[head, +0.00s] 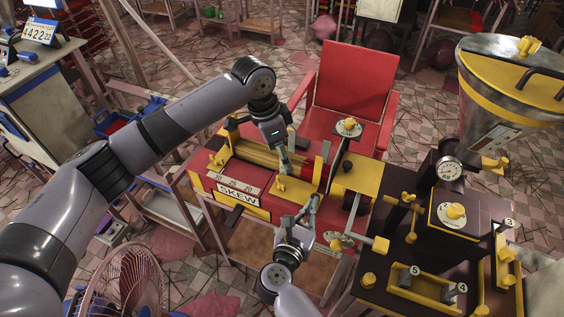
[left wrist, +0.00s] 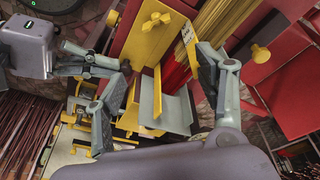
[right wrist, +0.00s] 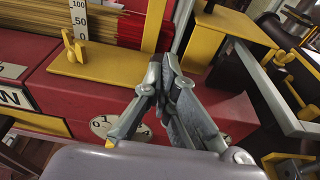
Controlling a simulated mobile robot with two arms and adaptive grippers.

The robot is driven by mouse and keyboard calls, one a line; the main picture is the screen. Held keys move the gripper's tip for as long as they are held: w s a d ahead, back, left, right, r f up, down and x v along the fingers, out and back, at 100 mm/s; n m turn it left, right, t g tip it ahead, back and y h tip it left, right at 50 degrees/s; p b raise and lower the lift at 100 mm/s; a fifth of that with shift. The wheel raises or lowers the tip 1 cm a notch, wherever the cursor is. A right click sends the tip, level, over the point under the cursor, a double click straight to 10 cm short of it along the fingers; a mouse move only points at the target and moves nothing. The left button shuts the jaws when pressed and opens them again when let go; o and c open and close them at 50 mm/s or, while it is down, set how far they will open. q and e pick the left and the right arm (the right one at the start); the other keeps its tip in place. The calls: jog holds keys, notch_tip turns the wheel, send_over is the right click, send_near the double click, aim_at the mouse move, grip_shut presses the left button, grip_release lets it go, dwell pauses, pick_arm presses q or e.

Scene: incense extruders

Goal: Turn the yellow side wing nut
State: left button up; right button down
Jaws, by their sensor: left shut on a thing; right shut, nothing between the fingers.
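The yellow side wing nut (head: 336,244) sits on a white dial low on the red machine's side, beside my right gripper (head: 307,206) in the head view. In the right wrist view the dial (right wrist: 101,127) shows, but my gripper (right wrist: 164,75) covers most of the wing nut. My right gripper is shut and empty; I cannot tell whether it touches the wing nut. My left gripper (head: 284,170) is over the machine's middle. In the left wrist view a grey-green trough-like piece (left wrist: 172,112) lies between its fingers; the exact contact is unclear.
Another yellow wing nut (right wrist: 72,48) stands on a yellow bracket beside a scale. A top dial with a yellow knob (head: 348,125) stands behind. A dark machine with a steel hopper (head: 505,95) is at the right. A fan (head: 128,280) is at lower left.

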aim_at(281, 184)
pick_arm(q)
jog(key=n, duration=0.4)
jog(key=shift+s+a+f+y, duration=0.15)
jog(key=shift+s+f+y, duration=0.05)
jog(key=shift+f+y, duration=0.15)
jog(key=shift+c, duration=1.2)
jog(key=n, duration=0.4)
jog(key=shift+w+r+n+y, duration=0.15)
jog(key=shift+r+n+y, duration=0.1)
jog(key=shift+r+n, duration=0.1)
jog(key=c, duration=0.3)
jog(key=n, duration=0.4)
jog(key=r+n, duration=0.1)
jog(key=n, duration=0.1)
jog(key=shift+g+y, duration=0.3)
jog(key=shift+y, duration=0.1)
notch_tip(281, 184, down, 11)
jog(key=n, duration=0.5)
jog(key=shift+f+y, duration=0.1)
jog(key=shift+y, duration=0.2)
jog(key=shift+c, duration=0.6)
grip_shut()
